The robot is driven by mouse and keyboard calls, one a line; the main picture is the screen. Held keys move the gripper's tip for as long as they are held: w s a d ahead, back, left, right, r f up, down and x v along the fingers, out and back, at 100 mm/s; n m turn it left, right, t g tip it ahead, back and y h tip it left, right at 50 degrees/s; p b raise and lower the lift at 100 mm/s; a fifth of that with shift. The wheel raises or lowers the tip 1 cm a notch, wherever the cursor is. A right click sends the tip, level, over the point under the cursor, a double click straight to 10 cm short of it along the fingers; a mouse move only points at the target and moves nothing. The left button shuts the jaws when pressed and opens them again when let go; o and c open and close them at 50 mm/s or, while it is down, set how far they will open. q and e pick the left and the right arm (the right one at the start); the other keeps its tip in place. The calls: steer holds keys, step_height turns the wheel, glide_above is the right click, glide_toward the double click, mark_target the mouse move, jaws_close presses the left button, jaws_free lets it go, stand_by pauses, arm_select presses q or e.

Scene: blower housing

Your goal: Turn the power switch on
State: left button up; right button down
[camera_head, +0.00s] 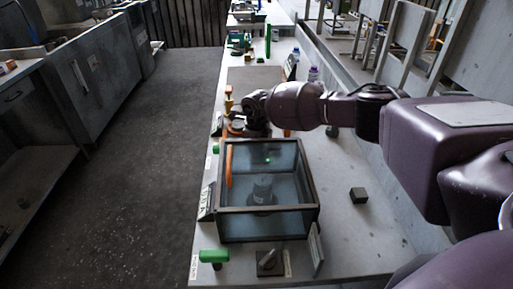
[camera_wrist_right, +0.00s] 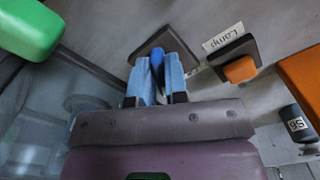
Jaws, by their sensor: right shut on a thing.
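My right gripper (camera_wrist_right: 158,68) reaches down to the bench just beyond the glass housing. In the right wrist view its two light blue fingers are shut on a dark blue switch handle (camera_wrist_right: 157,60). The handle stands on a dark square plate (camera_wrist_right: 150,47). No label for this switch can be read, so I cannot tell if it is the power switch. In the head view the right gripper (camera_head: 240,124) and the switch are small and partly hidden by my own arm. My left gripper is not in view.
The glass housing (camera_head: 225,212) stands close on the near side. An orange switch (camera_wrist_right: 240,70) labelled Lamp (camera_wrist_right: 223,38) is beside the held one. A green handle (camera_wrist_right: 30,25) is close by. A small black block (camera_head: 358,195) lies on the bench (camera_head: 345,240), right.

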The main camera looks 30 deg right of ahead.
steer(key=c, duration=1.1)
jaws_free()
steer(key=shift+c, duration=0.2)
steer(key=shift+r, duration=0.15)
steer(key=shift+r, duration=0.35)
step_height(320, 180, up, 10)
steer(key=p, duration=0.1)
